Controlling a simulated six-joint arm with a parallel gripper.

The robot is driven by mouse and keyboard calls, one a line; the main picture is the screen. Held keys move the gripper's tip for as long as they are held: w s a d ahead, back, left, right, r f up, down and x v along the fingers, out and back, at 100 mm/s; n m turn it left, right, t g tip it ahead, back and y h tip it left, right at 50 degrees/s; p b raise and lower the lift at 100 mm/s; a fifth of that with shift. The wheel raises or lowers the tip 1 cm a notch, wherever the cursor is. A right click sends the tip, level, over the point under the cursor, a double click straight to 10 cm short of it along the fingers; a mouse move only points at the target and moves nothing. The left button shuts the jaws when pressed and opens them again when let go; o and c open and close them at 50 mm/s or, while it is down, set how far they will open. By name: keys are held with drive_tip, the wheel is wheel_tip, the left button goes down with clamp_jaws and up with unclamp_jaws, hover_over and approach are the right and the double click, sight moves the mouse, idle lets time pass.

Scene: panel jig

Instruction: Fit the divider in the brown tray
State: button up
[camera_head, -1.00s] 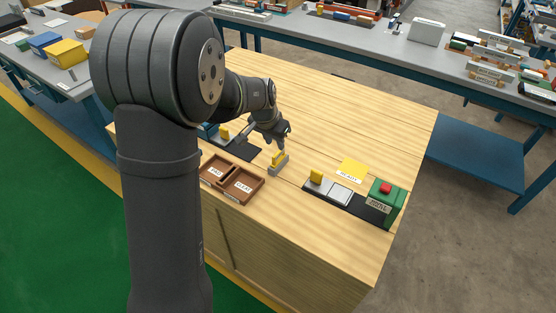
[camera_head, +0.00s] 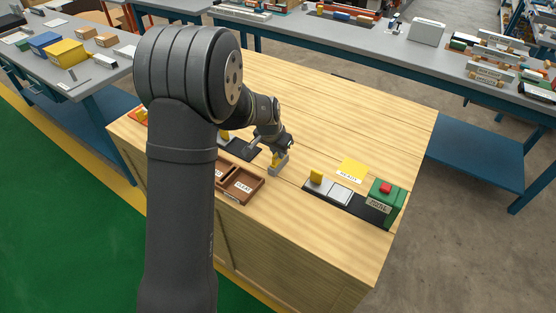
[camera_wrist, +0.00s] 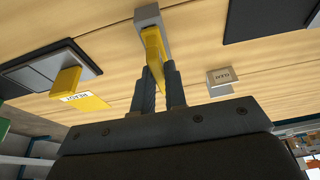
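The brown tray (camera_head: 256,191) lies on the wooden bench in the head view. Its left part is hidden behind my arm; a labelled compartment shows. A grey block with an upright yellow tab (camera_head: 274,159), seemingly the divider, stands behind and right of the tray. My gripper (camera_head: 281,149) is low over it, pointing down. In the wrist view the yellow tab (camera_wrist: 154,48) rises from the grey block (camera_wrist: 149,18) and passes between both fingers (camera_wrist: 161,80). The fingers are close along its sides and look shut on it. The block appears still on the bench.
A black pad with a second yellow tab (camera_head: 316,176) and a silver plate (camera_head: 340,194) lies to the right, beside a green box with a red button (camera_head: 385,188). A yellow READY card (camera_head: 352,170) lies behind. The back of the bench is clear.

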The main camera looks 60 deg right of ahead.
clamp_jaws()
drive_tip(key=shift+r, duration=0.8)
drive_tip(key=shift+r, duration=1.75)
drive_tip(key=w+a+r+m+y, duration=0.2)
drive_tip(key=w+a+m, duration=0.3)
drive_tip(key=m, duration=1.3)
drive_tip(key=w+a+r+m+y, duration=0.3)
drive_tip(key=a+m, duration=0.4)
drive_tip(key=m, duration=1.1)
drive_tip(key=shift+w+a+y, duration=0.15)
drive_tip(key=shift+w+y, duration=0.75)
drive_tip(key=shift+w, duration=0.35)
